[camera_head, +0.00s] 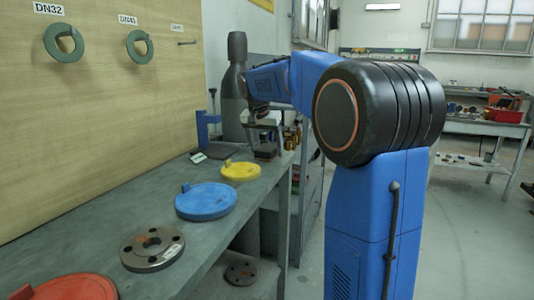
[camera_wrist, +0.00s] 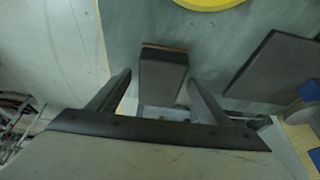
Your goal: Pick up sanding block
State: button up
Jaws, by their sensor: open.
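The sanding block (camera_wrist: 162,75) is a small dark grey block with a thin brown edge at its far end. It lies on the grey-green bench top (camera_wrist: 120,30) near the bench edge. In the wrist view my gripper (camera_wrist: 160,80) is open, with one finger to the left of the block and one to the right. Gaps show between the block and both fingers. How far the fingertips are above the bench is hard to tell. In the head view my gripper (camera_head: 265,134) is small and partly hidden at the bench's far end, and I cannot clearly make out the block there.
A dark flat plate (camera_wrist: 278,66) lies right of the block in the wrist view. A yellow disc (camera_head: 241,171), blue disc (camera_head: 206,200), steel flange (camera_head: 152,248) and red disc (camera_head: 78,289) line the bench. A tall dark cylinder (camera_head: 236,90) and blue stand (camera_head: 202,128) are near my gripper.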

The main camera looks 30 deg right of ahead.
aim_at(266, 148)
jog(key=shift+f, duration=0.1)
jog(key=c, duration=1.3)
notch_tip(266, 148, up, 10)
jog(key=shift+r, duration=0.2)
jog(key=o, duration=0.6)
jog(key=c, duration=0.3)
